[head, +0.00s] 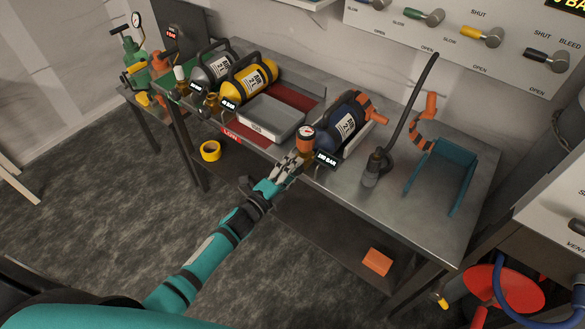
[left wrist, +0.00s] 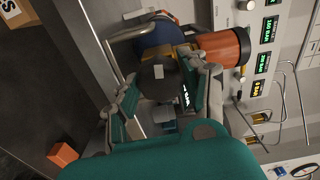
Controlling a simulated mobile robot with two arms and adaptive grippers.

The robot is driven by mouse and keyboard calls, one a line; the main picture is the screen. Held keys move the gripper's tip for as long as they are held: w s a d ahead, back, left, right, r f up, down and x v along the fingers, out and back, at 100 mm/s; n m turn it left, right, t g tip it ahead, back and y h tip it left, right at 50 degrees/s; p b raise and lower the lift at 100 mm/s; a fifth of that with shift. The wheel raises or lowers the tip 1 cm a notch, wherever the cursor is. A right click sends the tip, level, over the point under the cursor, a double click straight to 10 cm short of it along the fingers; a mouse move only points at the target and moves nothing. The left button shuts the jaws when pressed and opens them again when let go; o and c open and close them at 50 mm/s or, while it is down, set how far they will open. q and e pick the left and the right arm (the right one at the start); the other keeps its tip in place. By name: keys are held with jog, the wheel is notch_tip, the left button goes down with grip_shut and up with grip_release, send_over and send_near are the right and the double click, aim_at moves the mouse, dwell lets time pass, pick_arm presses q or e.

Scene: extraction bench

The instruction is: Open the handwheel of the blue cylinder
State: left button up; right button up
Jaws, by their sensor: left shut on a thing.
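The blue cylinder (head: 345,118) lies on the metal bench, with a white label on its side and a black carry handle. My left gripper (head: 289,165) is at this valve end. In the left wrist view, the fingers (left wrist: 160,95) are closed around a dark round handwheel (left wrist: 158,73). The orange part (left wrist: 222,50) is right of it and part of the blue cylinder (left wrist: 157,33) shows behind. How far the handwheel is turned cannot be seen. My right gripper is not in view.
A grey tray (head: 249,132) is left of the blue cylinder; yellow (head: 262,74) and grey (head: 216,64) cylinders lie beyond it. A black hose fitting (head: 371,172) and a teal stand (head: 470,160) are to the right. The bench's front right is mostly clear.

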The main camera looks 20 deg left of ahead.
pick_arm(q)
jog(key=n, duration=0.5)
jog(key=shift+n+p, duration=0.3)
jog(key=shift+p, duration=0.05)
jog(key=n, duration=0.4)
jog(key=shift+f, duration=0.1)
jog(key=shift+s+d+n+b, duration=0.1)
jog(key=shift+n+b, duration=1.35)
jog(key=shift+n, duration=5.5)
jog(key=shift+d+n+b, duration=0.1)
jog(key=shift+n+b, duration=1.35)
jog(key=shift+n, duration=5.5)
jog(key=o, duration=1.2)
